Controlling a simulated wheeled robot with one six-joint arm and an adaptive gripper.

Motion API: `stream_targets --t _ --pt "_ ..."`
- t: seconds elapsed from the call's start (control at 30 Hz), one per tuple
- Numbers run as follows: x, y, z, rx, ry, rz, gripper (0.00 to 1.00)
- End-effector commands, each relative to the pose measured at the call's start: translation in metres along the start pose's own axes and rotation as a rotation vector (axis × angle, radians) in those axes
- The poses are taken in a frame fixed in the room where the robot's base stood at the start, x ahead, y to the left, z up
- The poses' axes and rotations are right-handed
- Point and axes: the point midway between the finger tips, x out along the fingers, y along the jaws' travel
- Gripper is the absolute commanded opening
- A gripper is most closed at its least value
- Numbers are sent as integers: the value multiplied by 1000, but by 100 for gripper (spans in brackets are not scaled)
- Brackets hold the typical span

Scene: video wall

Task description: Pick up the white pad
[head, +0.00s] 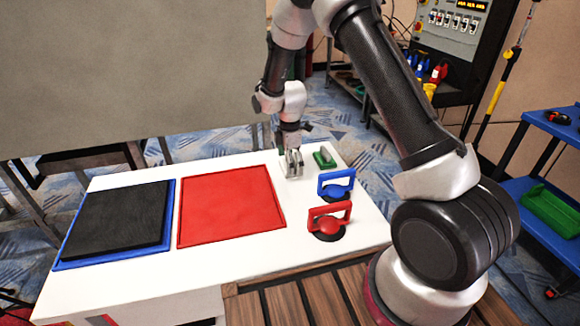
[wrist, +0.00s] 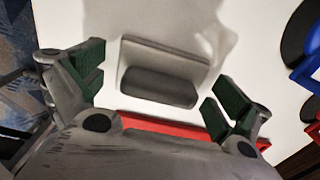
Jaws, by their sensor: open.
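The white pad (wrist: 165,48) lies on the white table in the wrist view, a pale square plate with a grey rounded handle (wrist: 158,88) along its near side. My gripper (wrist: 157,86) is open, with one green-padded finger on each side of the handle and a gap on both sides.
The red tray (head: 231,205) and a black panel (head: 117,215) in a blue tray (head: 62,262) lie left on the white table (head: 120,285). Red (head: 328,222) and blue (head: 336,186) suction lifters and a green object (head: 324,158) stand right of my gripper.

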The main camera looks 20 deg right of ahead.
Motion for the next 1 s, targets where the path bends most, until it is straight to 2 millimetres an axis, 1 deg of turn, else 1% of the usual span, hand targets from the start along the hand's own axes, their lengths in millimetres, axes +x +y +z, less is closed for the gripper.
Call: stream_targets --t 0.07,0.1,0.17,0.2,0.33,0.63,0.73,0.87,1.0 --pt "0 0 0 0 0 0 100" --pt "0 0 0 0 0 0 96" --pt "0 0 0 0 0 0 85" --pt "0 0 0 0 0 0 78" --pt "0 0 0 0 0 0 54" --pt "0 -1 0 1 0 -2 54" --pt "-3 -1 0 1 0 -1 54" --pt "-23 0 0 1 1 2 54" --pt "-55 0 0 1 1 3 54"
